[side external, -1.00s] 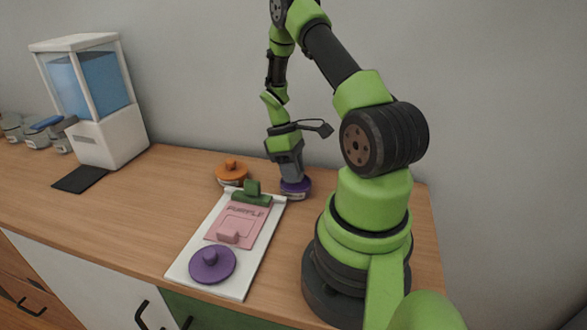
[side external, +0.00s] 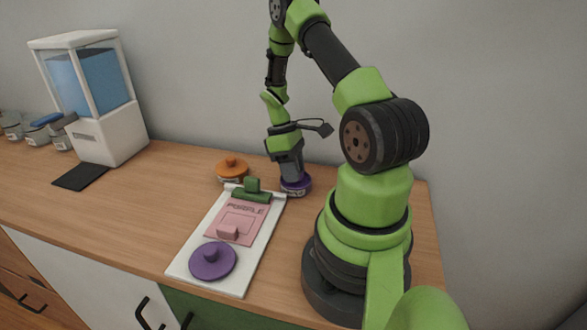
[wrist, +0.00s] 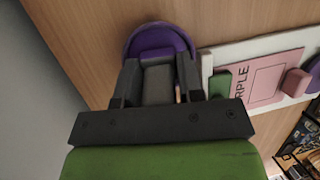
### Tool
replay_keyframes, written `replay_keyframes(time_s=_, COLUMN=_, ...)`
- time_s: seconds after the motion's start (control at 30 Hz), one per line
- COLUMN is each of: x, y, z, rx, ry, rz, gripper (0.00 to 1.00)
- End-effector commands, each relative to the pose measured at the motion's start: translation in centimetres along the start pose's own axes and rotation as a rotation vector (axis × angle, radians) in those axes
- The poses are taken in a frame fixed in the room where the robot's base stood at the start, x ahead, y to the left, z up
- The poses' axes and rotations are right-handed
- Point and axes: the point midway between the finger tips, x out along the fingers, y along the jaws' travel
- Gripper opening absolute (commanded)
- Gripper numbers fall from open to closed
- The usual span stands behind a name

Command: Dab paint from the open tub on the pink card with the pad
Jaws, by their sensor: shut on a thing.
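The pink card (side external: 240,220), marked PURPLE, lies on a white board (side external: 184,270) under a green clip (side external: 252,192). The purple tub (side external: 305,187) stands behind the board's right end, without its lid; its purple rim shows in the wrist view (wrist: 135,42). My gripper (side external: 291,176) points down over this tub. It is shut on a grey block, seemingly the pad (wrist: 158,84). The pad's lower end is hidden, so I cannot tell whether it touches paint. A purple lid (side external: 213,261) with a knob lies on the board's front end.
A lidded orange tub (side external: 232,168) stands close left of my gripper. A pink block (side external: 228,233) sticks up from the card's front edge. A white dispenser (side external: 110,135), a dark mat (side external: 80,177) and grey containers (side external: 62,142) stand at the left. The counter between is clear.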

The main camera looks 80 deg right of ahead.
Motion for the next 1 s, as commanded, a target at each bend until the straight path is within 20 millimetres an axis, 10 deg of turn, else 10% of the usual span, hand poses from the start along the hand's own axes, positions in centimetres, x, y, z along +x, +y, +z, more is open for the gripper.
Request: replay_keyframes(time_s=1.0, x=-4.3, y=-0.8, z=1.3, rx=-0.001, ry=0.002, rz=0.003, gripper=0.11)
